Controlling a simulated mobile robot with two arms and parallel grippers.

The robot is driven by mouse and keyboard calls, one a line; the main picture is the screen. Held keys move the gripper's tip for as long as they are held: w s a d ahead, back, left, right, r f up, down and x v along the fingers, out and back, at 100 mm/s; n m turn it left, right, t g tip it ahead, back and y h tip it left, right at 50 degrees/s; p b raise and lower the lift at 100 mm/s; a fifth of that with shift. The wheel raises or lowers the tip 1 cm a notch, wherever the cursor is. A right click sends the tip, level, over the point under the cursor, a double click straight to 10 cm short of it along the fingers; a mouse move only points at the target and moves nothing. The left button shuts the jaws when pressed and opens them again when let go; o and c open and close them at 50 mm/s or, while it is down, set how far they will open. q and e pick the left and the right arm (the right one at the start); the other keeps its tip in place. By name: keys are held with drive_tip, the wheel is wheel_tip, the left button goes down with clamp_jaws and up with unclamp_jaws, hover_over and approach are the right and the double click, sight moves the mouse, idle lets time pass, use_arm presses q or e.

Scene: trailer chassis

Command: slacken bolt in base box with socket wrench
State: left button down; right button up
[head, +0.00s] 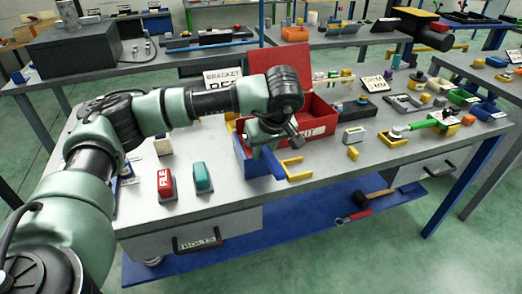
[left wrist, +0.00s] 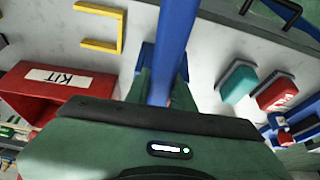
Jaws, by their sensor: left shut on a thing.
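My left gripper (head: 268,152) is over the front middle of the workbench, in front of the red KIT box (head: 318,126), and points down. In the left wrist view it is shut on a long blue bar (left wrist: 174,40), which runs up the picture from between the green fingers. The bar looks like a tool handle, but its head is hidden, so I cannot tell that it is the socket wrench. I cannot make out the base box or its bolt. My right gripper is not in view.
A yellow bracket (head: 290,170) lies just right of the gripper. A red FILE block (head: 166,185) and a teal block (head: 203,178) stand to its left. A green-handled tool (head: 425,123) and small bins are at the right. A hammer (head: 377,196) lies on the lower shelf.

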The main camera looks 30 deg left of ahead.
use_arm(q)
drive_tip(key=shift+w+d+n, duration=0.25)
drive_tip(key=shift+w+n, duration=0.15)
drive_tip(key=shift+n, duration=0.1)
drive_tip(key=shift+w+d+n+g, duration=0.3)
drive_tip(key=shift+w+n+g, duration=0.25)
drive_tip(key=shift+n, duration=0.35)
drive_tip(key=shift+w+d+n+g+y+p, duration=0.25)
drive_tip(key=shift+w+n+g+y+p, duration=0.1)
drive_tip(key=shift+w+n, duration=0.5)
drive_tip(key=shift+s, duration=0.1)
drive_tip(key=shift+w+d+n+g, duration=0.1)
drive_tip(key=shift+w+n+g, duration=0.2)
drive_tip(key=shift+w+n, duration=0.55)
